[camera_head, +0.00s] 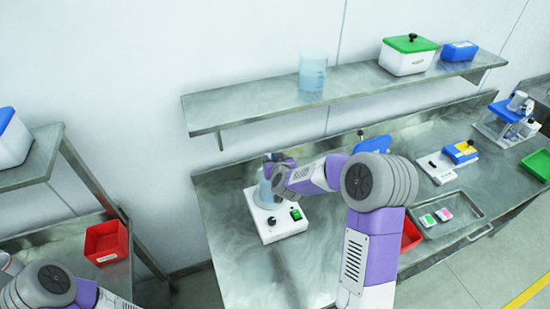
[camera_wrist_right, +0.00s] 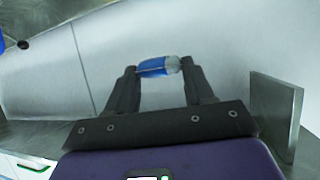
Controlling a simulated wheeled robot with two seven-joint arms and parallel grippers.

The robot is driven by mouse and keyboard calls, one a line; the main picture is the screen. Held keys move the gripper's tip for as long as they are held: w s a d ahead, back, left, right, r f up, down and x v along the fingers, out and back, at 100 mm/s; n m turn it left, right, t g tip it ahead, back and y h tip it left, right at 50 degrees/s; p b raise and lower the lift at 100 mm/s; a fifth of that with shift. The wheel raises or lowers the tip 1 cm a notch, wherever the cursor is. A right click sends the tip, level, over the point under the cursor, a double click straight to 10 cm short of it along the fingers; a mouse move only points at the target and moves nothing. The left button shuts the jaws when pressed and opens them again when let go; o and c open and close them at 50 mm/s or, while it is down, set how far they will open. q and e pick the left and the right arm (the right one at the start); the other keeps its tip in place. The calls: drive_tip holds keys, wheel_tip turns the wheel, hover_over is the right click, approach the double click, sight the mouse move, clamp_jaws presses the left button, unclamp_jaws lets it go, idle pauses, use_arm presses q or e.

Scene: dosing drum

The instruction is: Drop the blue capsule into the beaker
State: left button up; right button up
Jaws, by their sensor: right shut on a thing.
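My right gripper (camera_wrist_right: 160,71) is shut on the blue capsule (camera_wrist_right: 153,68), which lies crosswise between its two fingertips in the right wrist view; one end of the capsule is pale. In the head view my right gripper (camera_head: 275,162) is at the top of the beaker (camera_head: 264,194), partly in front of it. The capsule cannot be made out there. The clear bluish beaker stands on a white stirrer plate (camera_head: 283,231) with a black knob and a green switch. Whether the capsule is right over the beaker's mouth I cannot tell. My left gripper is out of view.
A wall shelf (camera_head: 240,108) above the bench holds another clear container (camera_head: 312,72), a white box with green lid (camera_head: 407,60) and a blue box (camera_head: 459,51). A red bin (camera_head: 410,233) is partly behind my right arm. A sunken tray (camera_head: 465,207) lies to the right.

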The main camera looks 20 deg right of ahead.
drive_tip(key=shift+f+b, duration=0.4)
drive_tip(key=shift+f, duration=0.55)
drive_tip(key=o, duration=1.2)
drive_tip(key=v, duration=0.7)
drive_tip(key=shift+s+a+r, duration=0.1)
drive_tip(key=shift+s+r, duration=0.05)
drive_tip(key=shift+s, duration=0.1)
